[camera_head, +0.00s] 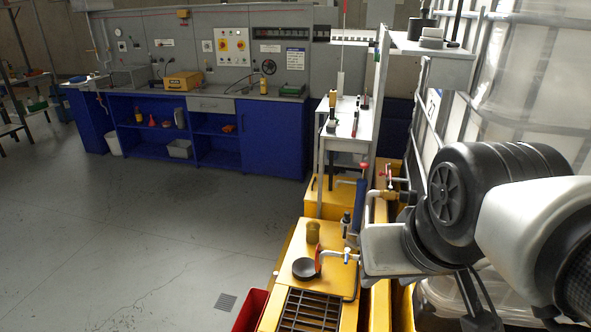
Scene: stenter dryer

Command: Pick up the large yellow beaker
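A small dark-yellow, cup-like vessel (313,232), which looks like the yellow beaker, stands upright on the yellow bench top (330,238). A black round dish (306,268) lies just in front of it. Parts of my arm (495,195) fill the right of the view, to the right of the vessel and well apart from it. I cannot make out my gripper's fingers. Nothing touches the vessel. I see no second beaker clearly enough to compare sizes.
A white tap with a red handle (345,256) stands close right of the dish, and a blue bottle-like post (359,205) stands behind. A black grate (310,312) is in front. A red bin (250,311) stands left of the bench. The grey floor (160,240) at left is clear.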

